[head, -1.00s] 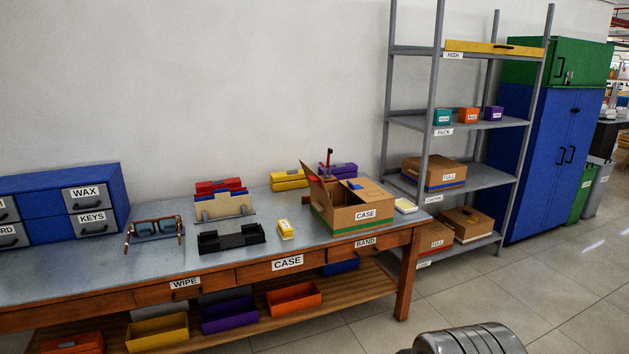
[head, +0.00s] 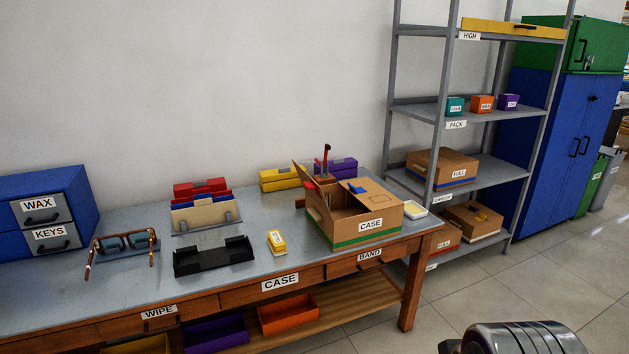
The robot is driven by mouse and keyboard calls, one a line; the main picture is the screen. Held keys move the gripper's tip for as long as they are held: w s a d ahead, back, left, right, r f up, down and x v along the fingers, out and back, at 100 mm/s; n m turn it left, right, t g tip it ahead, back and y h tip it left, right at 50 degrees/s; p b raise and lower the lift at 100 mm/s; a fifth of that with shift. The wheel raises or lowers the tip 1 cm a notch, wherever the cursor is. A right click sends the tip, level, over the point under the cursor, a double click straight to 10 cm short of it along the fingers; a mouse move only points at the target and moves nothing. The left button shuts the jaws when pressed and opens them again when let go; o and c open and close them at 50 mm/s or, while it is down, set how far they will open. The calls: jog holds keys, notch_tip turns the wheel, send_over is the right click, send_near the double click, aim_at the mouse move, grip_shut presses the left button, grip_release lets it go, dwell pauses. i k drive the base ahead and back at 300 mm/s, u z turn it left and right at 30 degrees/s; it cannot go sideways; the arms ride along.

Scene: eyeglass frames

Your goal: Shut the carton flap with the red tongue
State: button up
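The open carton labelled CASE (head: 350,241) stands near the right end of the table. Its left flap (head: 301,177) stands up, tilted outward, with a small red tongue (head: 310,184) near it. Another flap with a blue tongue (head: 357,188) shows at the back right. The inside of the carton is partly visible and dark; I cannot tell what it holds. My gripper is not in view; only a dark grey rounded part, likely of my own arm, shows at the bottom right.
A red upright tool (head: 326,160) stands behind the carton. A yellow box (head: 277,242), a black tray (head: 213,257) and eyeglasses (head: 123,250) lie to its left. A small white tray (head: 414,209) is at its right.

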aim_at(312, 187)
jog(key=u, duration=0.15)
jog(key=i, duration=0.7)
jog(key=u, duration=0.8)
jog(key=i, duration=0.45)
jog(key=u, duration=0.35)
